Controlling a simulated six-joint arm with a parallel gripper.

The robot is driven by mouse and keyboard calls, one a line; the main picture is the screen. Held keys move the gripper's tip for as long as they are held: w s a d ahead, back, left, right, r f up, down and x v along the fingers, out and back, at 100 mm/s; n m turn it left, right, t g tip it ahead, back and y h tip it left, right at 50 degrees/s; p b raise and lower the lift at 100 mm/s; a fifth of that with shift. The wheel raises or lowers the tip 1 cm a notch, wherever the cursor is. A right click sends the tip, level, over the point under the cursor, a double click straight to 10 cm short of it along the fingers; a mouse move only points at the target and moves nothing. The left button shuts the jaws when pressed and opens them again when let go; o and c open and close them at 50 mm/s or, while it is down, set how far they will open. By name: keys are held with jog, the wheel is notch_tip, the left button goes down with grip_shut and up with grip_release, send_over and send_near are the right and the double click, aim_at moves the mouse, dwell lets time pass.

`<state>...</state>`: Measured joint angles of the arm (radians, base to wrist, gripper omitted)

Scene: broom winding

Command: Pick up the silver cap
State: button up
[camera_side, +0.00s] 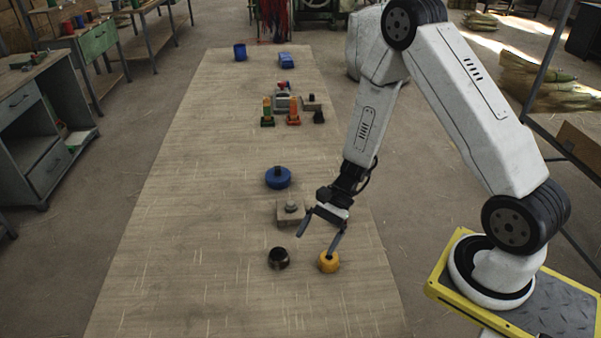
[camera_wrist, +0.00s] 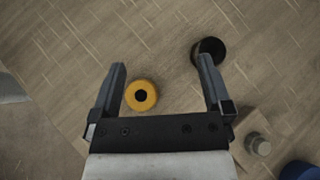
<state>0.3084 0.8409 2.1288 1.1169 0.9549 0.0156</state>
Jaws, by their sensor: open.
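The silver cap (camera_side: 291,206) sits on a small grey-brown block (camera_side: 284,222) on the table, just left of my wrist in the side view. In the wrist view the cap (camera_wrist: 258,143) is at the lower right, outside my right finger. My gripper (camera_side: 317,243) is open, with its fingers pointing down and nothing held between them. In the wrist view my gripper (camera_wrist: 161,62) frames a yellow ring-shaped piece (camera_wrist: 142,96), which lies nearer the left finger. The fingertips are on the near side of the cap in the side view.
A black round cup (camera_side: 278,259) stands left of the yellow piece. A blue round piece (camera_side: 278,178) is beyond the block. Farther back are green and orange pieces, a blue cup (camera_side: 240,52) and a blue box (camera_side: 286,60). The table's left side is clear.

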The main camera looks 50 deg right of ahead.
aim_at(280, 253)
jog(key=w+f+m+t, duration=0.1)
jog(key=m+t, duration=0.1)
jog(key=w+d+f+m+t+y, duration=0.1)
jog(key=w+f+m, duration=0.1)
jog(key=w+d+f+m+t+y, duration=0.1)
jog(key=f+m+t, duration=0.1)
jog(key=m, duration=0.1)
jog(key=shift+w+f+t, duration=0.15)
jog(key=shift+w+t, duration=0.15)
jog(key=shift+w, duration=0.05)
jog(key=shift+x, duration=1.3)
jog(key=shift+x, duration=2.6)
jog(key=shift+s, duration=0.1)
jog(key=c, duration=1.2)
